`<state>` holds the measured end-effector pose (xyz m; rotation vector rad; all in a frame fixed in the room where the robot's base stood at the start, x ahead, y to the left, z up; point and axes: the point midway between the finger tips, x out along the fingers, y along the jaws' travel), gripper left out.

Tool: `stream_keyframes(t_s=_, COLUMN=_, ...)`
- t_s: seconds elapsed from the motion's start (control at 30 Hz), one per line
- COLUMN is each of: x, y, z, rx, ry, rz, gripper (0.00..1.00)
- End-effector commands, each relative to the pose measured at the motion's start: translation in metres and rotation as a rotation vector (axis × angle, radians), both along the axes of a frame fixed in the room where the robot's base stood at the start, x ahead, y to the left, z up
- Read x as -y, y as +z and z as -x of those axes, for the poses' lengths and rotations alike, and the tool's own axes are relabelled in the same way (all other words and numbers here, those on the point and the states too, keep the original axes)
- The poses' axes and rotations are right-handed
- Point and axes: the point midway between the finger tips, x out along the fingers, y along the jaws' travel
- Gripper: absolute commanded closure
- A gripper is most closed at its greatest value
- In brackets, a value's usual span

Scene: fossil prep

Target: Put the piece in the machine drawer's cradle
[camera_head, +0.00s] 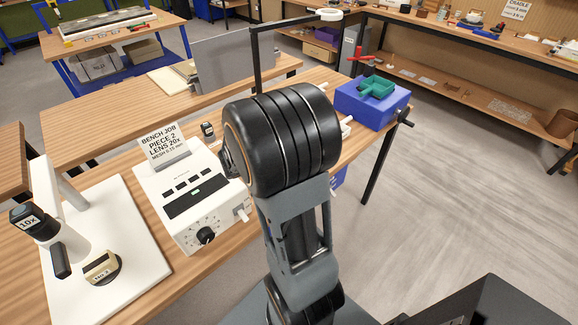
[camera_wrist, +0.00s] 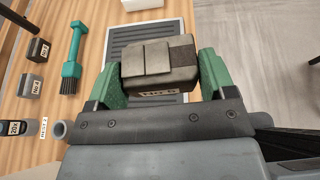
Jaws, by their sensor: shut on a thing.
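In the wrist view my gripper (camera_wrist: 160,72) has its green fingers shut on a grey-brown block, the piece (camera_wrist: 150,58). In the head view my arm hides the gripper and the piece. A white machine (camera_head: 190,185) with dials stands on the bench, carrying a "BENCH JOB PIECE 2 LENS 20x" card (camera_head: 163,147). I cannot clearly make out its drawer or cradle.
In the wrist view a green brush (camera_wrist: 74,55), small dark blocks (camera_wrist: 38,50) and a 20x lens (camera_wrist: 17,128) lie left. In the head view a microscope stand (camera_head: 120,225) is left of the machine; a blue box (camera_head: 372,108) with a green top stands right.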

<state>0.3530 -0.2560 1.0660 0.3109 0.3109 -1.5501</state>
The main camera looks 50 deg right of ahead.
Motion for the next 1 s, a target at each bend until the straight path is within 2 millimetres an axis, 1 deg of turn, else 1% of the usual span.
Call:
stream_keyframes(t_s=0.07, x=0.008, y=-0.006, z=0.007, rx=0.000, ry=-0.046, rz=0.001, gripper=0.57)
stream_keyframes(t_s=0.17, x=0.022, y=-0.012, z=0.008, rx=-0.002, ry=-0.074, rz=0.001, gripper=0.57)
stream_keyframes(t_s=0.47, x=0.090, y=-0.043, z=-0.019, rx=-0.002, ry=-0.076, rz=0.000, gripper=0.57)
stream_keyframes(t_s=0.5, x=0.096, y=-0.052, z=-0.022, rx=-0.003, ry=-0.075, rz=-0.001, gripper=0.57)
stream_keyframes(t_s=0.6, x=0.109, y=-0.070, z=-0.027, rx=-0.004, ry=-0.072, rz=-0.001, gripper=0.57)
stream_keyframes(t_s=0.7, x=0.119, y=-0.083, z=-0.031, rx=-0.001, ry=-0.071, rz=0.000, gripper=0.57)
stream_keyframes(t_s=0.8, x=0.126, y=-0.091, z=-0.034, rx=0.000, ry=-0.072, rz=0.001, gripper=0.57)
stream_keyframes(t_s=1.0, x=0.132, y=-0.099, z=-0.037, rx=0.001, ry=-0.070, rz=0.002, gripper=0.57)
